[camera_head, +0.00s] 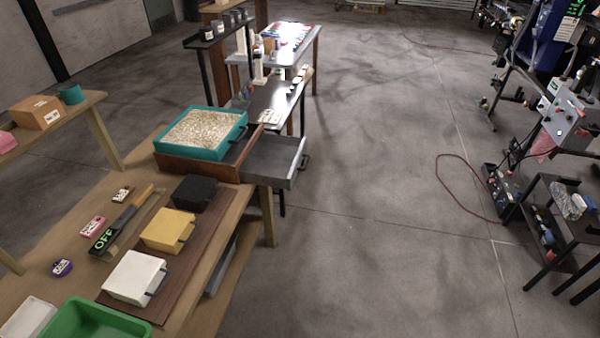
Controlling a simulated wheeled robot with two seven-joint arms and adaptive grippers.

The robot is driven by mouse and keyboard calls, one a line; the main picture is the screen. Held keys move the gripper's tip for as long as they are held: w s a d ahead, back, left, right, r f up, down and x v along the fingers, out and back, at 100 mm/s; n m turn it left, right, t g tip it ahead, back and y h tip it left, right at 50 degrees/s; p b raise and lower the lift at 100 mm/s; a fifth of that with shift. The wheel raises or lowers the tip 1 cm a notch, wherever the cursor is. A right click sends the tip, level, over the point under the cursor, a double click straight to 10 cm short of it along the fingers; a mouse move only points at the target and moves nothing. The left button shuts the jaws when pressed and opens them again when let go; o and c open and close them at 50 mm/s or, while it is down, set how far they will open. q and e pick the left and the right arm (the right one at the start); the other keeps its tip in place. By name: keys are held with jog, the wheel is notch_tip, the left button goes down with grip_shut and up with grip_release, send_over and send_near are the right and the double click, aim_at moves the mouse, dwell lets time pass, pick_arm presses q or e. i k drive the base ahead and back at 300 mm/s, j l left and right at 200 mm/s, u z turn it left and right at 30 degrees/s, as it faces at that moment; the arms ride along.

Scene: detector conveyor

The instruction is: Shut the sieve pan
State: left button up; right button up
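The sieve pan (271,160), a grey metal tray with a dark handle (304,162) at its right end, is slid out to the right of a brown wooden housing (196,168). It stands open past the table's right edge, and its inside looks empty. A teal sieve frame (184,152) filled with pale grains sits on top of the left part of the housing. Any part of the pan inside the housing is hidden. Neither of my grippers shows in this view.
The wooden table (75,213) carries white (136,276), yellow (168,231) and black (195,192) handled blocks on a dark board, plus a lever marked OFF (108,232). A green bin (95,322) is at the front. Open floor (370,220) lies right of the pan.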

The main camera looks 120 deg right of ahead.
aim_at(274, 160)
jog(key=k+l+z, duration=0.1)
jog(key=z, duration=1.55)
